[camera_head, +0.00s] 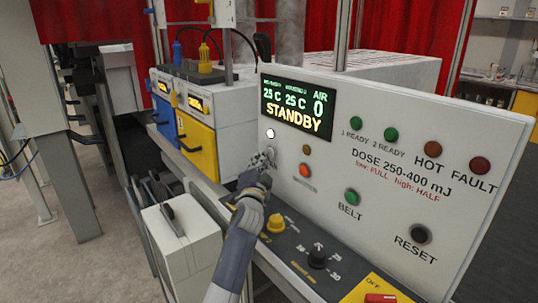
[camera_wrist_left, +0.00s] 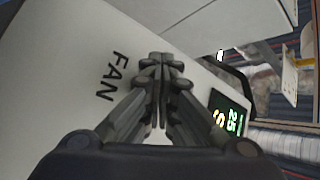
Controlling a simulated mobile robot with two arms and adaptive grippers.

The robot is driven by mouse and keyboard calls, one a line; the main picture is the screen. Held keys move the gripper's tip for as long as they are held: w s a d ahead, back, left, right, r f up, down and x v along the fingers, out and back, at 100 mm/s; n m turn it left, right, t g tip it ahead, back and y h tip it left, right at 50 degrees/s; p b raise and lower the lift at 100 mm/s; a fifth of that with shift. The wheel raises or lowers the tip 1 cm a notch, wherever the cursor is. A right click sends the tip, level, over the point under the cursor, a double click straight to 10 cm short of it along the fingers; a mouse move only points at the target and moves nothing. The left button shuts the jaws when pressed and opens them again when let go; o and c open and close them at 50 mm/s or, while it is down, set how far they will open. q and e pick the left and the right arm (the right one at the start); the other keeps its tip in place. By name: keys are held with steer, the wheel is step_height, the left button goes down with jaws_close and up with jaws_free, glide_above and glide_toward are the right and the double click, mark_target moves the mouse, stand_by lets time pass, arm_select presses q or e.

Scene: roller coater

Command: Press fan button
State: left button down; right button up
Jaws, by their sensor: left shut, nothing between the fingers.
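The control panel (camera_head: 400,180) slopes up on the right in the head view, its display (camera_head: 297,108) reading STANDBY. My left gripper (camera_head: 265,158) is shut and empty, with its fingertips at the panel's left part, just below a round white light (camera_head: 270,133). In the left wrist view the black FAN label (camera_wrist_left: 115,77) lies on the panel beside my shut fingers (camera_wrist_left: 159,62). The fan button itself is not clearly visible; my fingers cover the panel near the label. I cannot tell whether the fingertips touch it. My right gripper is not in view.
An orange-lit button (camera_head: 304,170) sits right of my gripper, and a green BELT button (camera_head: 351,196) further right. A yellow-fronted unit (camera_head: 197,148) stands left of the panel.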

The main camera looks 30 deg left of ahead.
arm_select(q)
steer(key=shift+s, duration=0.15)
steer(key=shift+s+a+p, duration=0.25)
steer(key=shift+s+p, duration=0.3)
steer(key=shift+s, duration=0.1)
steer(key=s+p, duration=0.1)
steer(key=s+a+p, duration=0.1)
steer(key=s, duration=0.1)
steer(key=s+a, duration=0.1)
steer(key=shift+s+p, duration=0.25)
steer(key=shift+p, duration=0.15)
steer(key=shift+d, duration=0.1)
stand_by(0.8)
